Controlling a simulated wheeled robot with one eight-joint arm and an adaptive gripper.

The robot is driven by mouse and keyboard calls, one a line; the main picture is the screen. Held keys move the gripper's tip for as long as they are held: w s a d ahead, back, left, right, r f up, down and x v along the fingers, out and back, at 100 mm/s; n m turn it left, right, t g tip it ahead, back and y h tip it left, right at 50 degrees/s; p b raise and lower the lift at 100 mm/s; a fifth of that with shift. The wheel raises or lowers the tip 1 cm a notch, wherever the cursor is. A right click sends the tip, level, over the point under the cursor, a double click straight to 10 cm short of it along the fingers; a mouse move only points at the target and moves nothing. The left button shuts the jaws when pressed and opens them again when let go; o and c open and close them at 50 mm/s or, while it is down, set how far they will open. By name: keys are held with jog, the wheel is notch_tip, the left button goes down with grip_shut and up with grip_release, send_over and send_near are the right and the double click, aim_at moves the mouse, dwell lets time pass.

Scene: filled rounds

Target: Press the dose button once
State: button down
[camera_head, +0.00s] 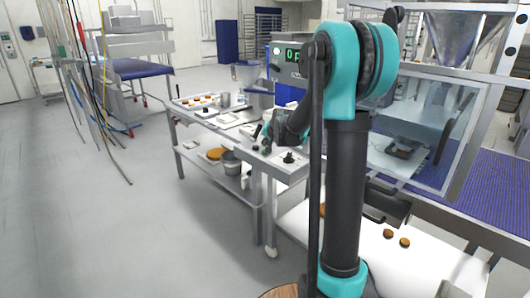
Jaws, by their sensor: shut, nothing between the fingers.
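My arm rises large across the middle of the view and hides part of the bench behind it. My gripper (259,140) is small and dark at the end of the arm, shut and empty. It is low over the near end of the steel bench (257,163). A black knob or button (289,157) stands on a light plate at that end, right of my gripper. I cannot tell which control is the dose button, or whether my gripper touches anything. A blue machine (285,90) with a green-lit display (291,54) stands behind, partly hidden by my arm.
Right of my arm are a clear guard (410,135), a blue conveyor belt (489,192) and a white surface with brown rounds (388,233).

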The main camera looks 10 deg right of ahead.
jog(key=shift+f, duration=0.2)
jog(key=shift+f, duration=0.25)
jog(key=shift+f, duration=0.55)
dwell(0.9)
jog(key=shift+r, duration=1)
jog(key=shift+r, duration=2.5)
